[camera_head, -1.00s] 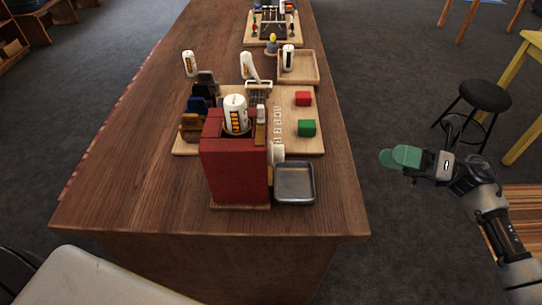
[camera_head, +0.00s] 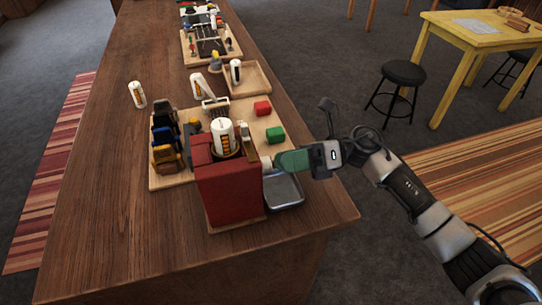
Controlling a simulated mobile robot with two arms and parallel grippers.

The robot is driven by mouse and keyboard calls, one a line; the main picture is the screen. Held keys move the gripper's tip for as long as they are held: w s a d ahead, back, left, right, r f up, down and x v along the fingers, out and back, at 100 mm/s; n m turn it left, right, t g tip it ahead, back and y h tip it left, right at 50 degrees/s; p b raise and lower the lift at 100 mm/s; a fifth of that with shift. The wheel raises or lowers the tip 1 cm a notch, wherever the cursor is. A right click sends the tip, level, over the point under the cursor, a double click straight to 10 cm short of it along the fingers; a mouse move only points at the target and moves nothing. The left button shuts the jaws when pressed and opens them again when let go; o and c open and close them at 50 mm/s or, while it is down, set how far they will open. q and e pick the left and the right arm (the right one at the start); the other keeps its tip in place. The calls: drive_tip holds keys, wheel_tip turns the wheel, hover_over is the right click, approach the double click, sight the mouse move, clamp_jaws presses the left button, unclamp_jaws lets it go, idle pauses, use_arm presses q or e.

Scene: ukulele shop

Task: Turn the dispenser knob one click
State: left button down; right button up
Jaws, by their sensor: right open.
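The dispenser is a red box (camera_head: 228,192) at the near end of the wooden counter, with a white canister (camera_head: 223,136) on its top. A pale knob (camera_head: 267,163) on its right side is partly hidden. My right gripper (camera_head: 284,161), with green fingers, is open just right of the knob, over the metal tray (camera_head: 285,190). I cannot tell whether the fingers touch the knob. My left gripper is out of view.
A black stool (camera_head: 403,74) stands right of the counter.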

drive_tip(key=shift+p+x, duration=0.4)
drive_tip(key=shift+x, duration=1.35)
drive_tip(key=c, duration=0.9)
